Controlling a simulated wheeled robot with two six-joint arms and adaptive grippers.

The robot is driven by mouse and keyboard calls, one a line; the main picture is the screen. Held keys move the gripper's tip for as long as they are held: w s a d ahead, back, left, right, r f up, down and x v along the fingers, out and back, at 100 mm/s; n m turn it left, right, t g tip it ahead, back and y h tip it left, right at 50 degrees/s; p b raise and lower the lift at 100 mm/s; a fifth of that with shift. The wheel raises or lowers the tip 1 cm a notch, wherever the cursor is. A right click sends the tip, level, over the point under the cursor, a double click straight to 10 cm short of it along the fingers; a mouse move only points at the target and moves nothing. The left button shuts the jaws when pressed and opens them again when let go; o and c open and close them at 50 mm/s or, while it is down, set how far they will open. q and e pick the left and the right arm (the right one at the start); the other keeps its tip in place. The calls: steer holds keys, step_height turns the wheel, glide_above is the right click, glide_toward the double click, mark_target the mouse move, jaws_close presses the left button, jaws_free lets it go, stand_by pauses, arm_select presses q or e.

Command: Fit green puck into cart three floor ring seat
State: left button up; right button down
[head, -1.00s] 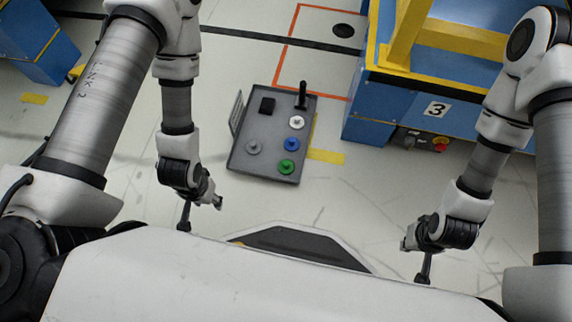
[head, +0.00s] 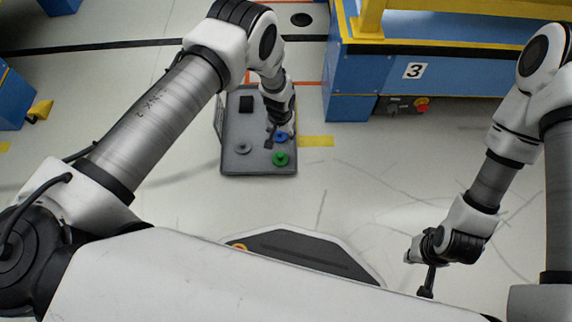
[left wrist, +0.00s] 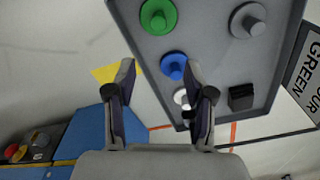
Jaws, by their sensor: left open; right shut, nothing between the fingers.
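The green puck (head: 281,159) with its knob sits on the grey tray (head: 232,165), near the tray's front right; it also shows in the left wrist view (left wrist: 158,16). My left gripper (head: 280,134) is open above the tray, just behind the green puck and close over the blue puck (head: 281,138). In the left wrist view the blue puck lies ahead between the open fingers (left wrist: 160,72). My right gripper (head: 418,272) is shut and empty over the floor at the right. The blue cart marked 3 (head: 432,78) stands behind; a dark round spot (head: 301,19) lies on the floor beside it.
The tray also holds a grey puck (head: 243,148), a white puck (left wrist: 182,97) and a black block (head: 246,103). A sign panel (left wrist: 306,78) stands at the tray's side. Yellow tape (head: 316,141) marks the floor. Floor in front of cart three is clear.

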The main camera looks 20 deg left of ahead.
mark_target(280, 155)
arm_select(q)
steer(key=shift+s+d+f, duration=0.15)
steer(key=shift+s+f, duration=0.3)
steer(key=shift+f, duration=0.2)
steer(key=shift+s+d+f, duration=0.15)
steer(key=shift+s+f, duration=0.3)
steer(key=shift+f, duration=0.15)
steer(key=f+b, duration=0.2)
steer(key=f, duration=0.1)
steer(key=f+b, duration=0.3)
steer(key=f, duration=0.1)
steer(key=shift+s+a+f, duration=0.15)
steer(key=shift+a+f, duration=0.05)
steer(key=shift+r, duration=0.15)
jaws_close()
